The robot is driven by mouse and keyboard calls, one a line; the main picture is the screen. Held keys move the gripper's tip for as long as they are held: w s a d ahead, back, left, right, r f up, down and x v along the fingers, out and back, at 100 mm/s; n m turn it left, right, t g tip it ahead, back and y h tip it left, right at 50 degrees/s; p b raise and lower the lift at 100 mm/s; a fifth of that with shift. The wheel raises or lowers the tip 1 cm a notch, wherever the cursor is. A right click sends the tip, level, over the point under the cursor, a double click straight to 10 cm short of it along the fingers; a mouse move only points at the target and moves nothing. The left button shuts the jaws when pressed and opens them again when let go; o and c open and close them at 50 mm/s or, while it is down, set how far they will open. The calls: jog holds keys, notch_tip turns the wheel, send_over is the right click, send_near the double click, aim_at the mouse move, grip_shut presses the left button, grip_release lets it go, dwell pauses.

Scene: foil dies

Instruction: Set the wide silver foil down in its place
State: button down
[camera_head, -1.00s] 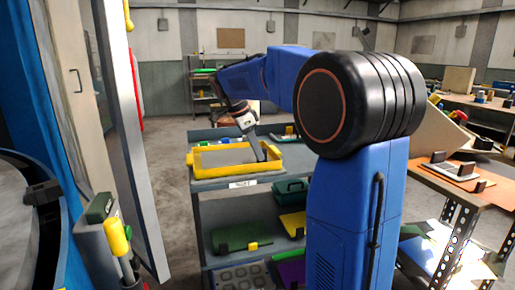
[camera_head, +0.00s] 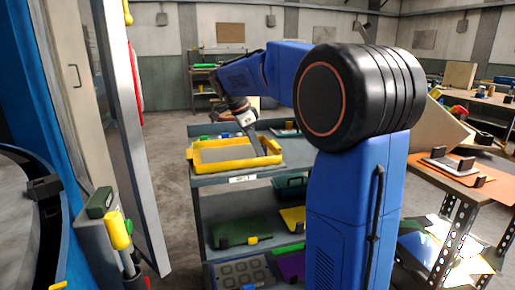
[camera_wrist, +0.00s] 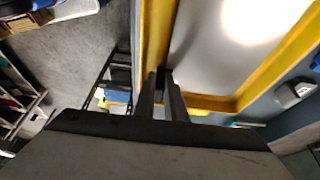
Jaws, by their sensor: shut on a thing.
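The wide silver foil (camera_head: 222,155) is a flat grey sheet lying within a yellow frame-like tray (camera_head: 232,168) on the top of a grey cart. My gripper (camera_head: 256,151) reaches down to the right part of the sheet. In the wrist view, my fingers (camera_wrist: 164,76) are close together at the inner edge of the yellow rim (camera_wrist: 152,38), beside the shiny silver surface (camera_wrist: 218,62). The gripper is shut on the foil; the exact contact is small and dark. I cannot tell whether the foil rests fully on the tray floor.
The cart (camera_head: 205,183) has a lower shelf with a green board (camera_head: 236,231) and a teal box (camera_head: 291,187). A brown-topped table (camera_head: 490,180) stands at the right. A tall door panel (camera_head: 140,150) stands at the left. Floor is clear between door and cart.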

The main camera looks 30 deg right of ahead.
jog(key=shift+f, duration=0.2)
jog(key=c, duration=1.7)
grip_release()
jog(key=shift+c, duration=0.2)
jog(key=shift+r, duration=0.1)
jog(key=v, duration=1.7)
jog(key=shift+a, duration=0.15)
jog(key=s+a+f+n+t+y, duration=0.1)
jog(key=s+a+f+n+t, duration=0.1)
jog(key=s+f+n, duration=0.5)
jog(key=s+a+f+n+t+y, duration=0.1)
jog(key=s+a+f+n, duration=0.3)
jog(key=s+f, duration=0.9)
jog(key=s+a+f+n+t+y, duration=0.2)
jog(key=s+a+f+n+t, duration=0.1)
jog(key=s+f+n, duration=0.7)
jog(key=shift+s+a+f, duration=0.2)
jog(key=shift+s, duration=0.75)
